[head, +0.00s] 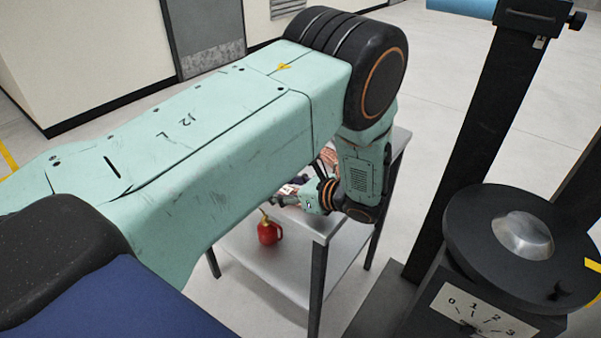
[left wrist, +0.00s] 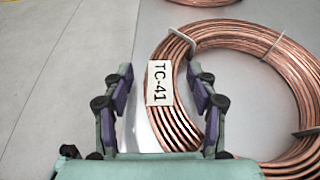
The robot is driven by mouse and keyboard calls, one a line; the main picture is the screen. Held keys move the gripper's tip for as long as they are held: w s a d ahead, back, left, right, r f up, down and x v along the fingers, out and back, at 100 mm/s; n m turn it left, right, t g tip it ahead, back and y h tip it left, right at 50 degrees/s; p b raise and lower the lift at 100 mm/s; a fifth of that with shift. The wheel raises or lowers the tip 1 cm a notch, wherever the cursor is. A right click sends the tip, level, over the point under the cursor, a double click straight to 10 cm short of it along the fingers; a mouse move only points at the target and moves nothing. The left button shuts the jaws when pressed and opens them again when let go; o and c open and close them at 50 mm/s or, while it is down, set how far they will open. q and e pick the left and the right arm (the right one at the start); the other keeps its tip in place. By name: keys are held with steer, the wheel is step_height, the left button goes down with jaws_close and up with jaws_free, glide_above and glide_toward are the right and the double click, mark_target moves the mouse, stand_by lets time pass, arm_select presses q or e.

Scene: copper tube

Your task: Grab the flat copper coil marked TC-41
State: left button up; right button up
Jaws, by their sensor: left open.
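The flat copper coil (left wrist: 275,148) lies on a grey surface in the left wrist view, with a white tag (left wrist: 160,83) reading TC-41 on its left side. Pale straps bind it. My left gripper (left wrist: 161,80) is open around the coil's tagged left band. Its left finger is outside the ring; its right finger is at the band's inner edge. I cannot tell how far down the fingers reach. In the head view my left gripper (head: 285,198) is at the metal table (head: 325,222); my arm hides most of the tabletop. My right gripper is not in view.
Another copper coil (left wrist: 195,3) shows at the top edge of the left wrist view. A red oil can (head: 269,231) stands on the table's lower shelf (head: 290,268). A dark machine with a numbered dial (head: 480,310) stands at the right. Floor is open behind the table.

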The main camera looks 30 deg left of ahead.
arm_select(q)
steer(key=shift+d+r, duration=0.25)
steer(key=shift+d, duration=0.15)
steer(key=shift+c, duration=0.9)
steer(key=shift+a+f, duration=0.15)
steer(key=shift+a, duration=0.1)
steer(key=c, duration=0.6)
steer(key=shift+d, duration=0.1)
jaws_close()
